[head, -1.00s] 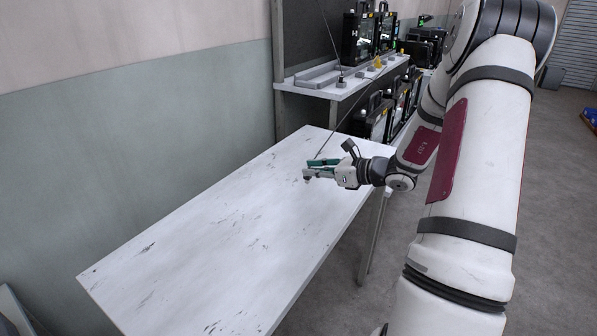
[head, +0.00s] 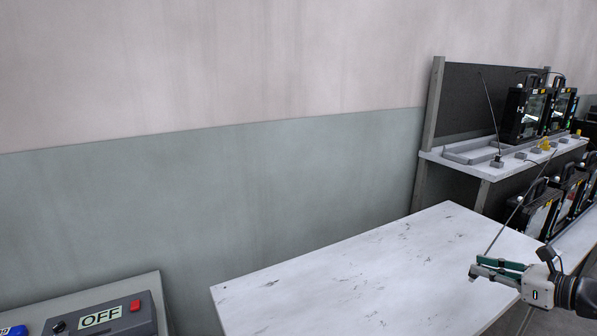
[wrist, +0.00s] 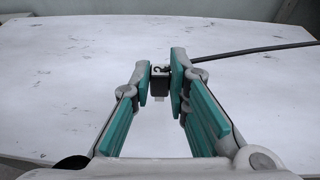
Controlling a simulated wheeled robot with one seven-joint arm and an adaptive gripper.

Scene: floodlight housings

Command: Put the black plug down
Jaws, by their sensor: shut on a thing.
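The black plug (wrist: 160,79) shows in the wrist view between the fingertips of my gripper (wrist: 161,75), with white table surface behind it. My gripper is shut on the plug. A dark cable (wrist: 255,51) runs from behind the right fingertip to the right. In the head view my gripper (head: 474,268) is over the right part of the white table (head: 340,280). The plug is too small to make out there. The thin cable (head: 520,205) rises from near the fingertips to the upper right. I cannot tell the exact height above the table.
The white table is bare apart from dark scuffs. A shelf (head: 460,163) with black floodlight housings (head: 524,113) and small grey blocks stands at the back right. A grey box marked OFF with a red switch (head: 135,305) sits at the lower left. A wall runs behind.

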